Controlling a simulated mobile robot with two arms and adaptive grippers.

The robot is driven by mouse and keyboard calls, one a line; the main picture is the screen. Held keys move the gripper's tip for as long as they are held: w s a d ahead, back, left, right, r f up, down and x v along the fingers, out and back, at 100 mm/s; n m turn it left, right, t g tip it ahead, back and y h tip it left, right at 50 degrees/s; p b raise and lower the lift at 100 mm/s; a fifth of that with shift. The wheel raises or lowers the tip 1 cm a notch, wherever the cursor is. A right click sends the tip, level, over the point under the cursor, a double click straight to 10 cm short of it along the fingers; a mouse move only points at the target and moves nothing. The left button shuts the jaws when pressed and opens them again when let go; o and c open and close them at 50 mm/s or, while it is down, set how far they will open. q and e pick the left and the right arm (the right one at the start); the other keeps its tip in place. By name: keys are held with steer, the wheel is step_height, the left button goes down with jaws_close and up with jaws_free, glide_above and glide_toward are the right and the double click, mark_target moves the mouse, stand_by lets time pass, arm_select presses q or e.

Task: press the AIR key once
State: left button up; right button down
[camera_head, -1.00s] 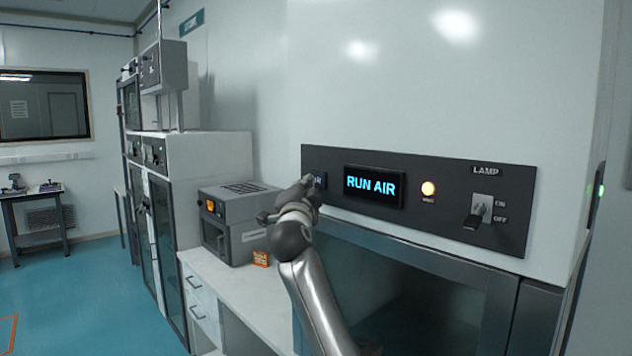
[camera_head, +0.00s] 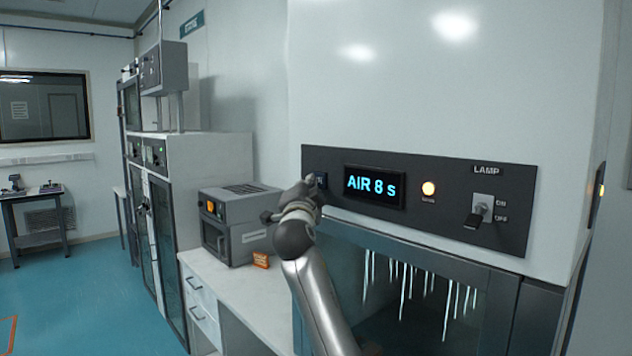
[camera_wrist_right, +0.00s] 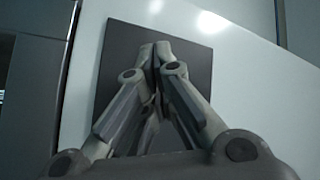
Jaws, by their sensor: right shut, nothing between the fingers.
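The AIR key (camera_head: 321,181) is a small dark-blue key at the left end of the dark control panel (camera_head: 440,222). My gripper partly covers it and its label is not readable. The display (camera_head: 374,186) beside it reads "AIR 8 s". My right gripper (camera_head: 309,183) is at the panel's left end, right by the key; I cannot tell whether it touches. In the right wrist view the gripper's fingers (camera_wrist_right: 155,50) are together and empty in front of the dark panel (camera_wrist_right: 205,75), with the key hidden. My left gripper is not in view.
A grey box instrument (camera_head: 235,225) stands on the white bench to the left.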

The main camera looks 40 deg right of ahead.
steer(key=shift+a, duration=0.1)
steer(key=shift+s+a+b, duration=0.1)
steer(key=shift+a+b, duration=0.35)
steer(key=shift+a, duration=0.25)
steer(key=shift+s+a+b, duration=0.2)
steer(key=shift+a+b, duration=0.75)
steer(key=shift+a, duration=1.55)
steer(key=shift+f, duration=0.1)
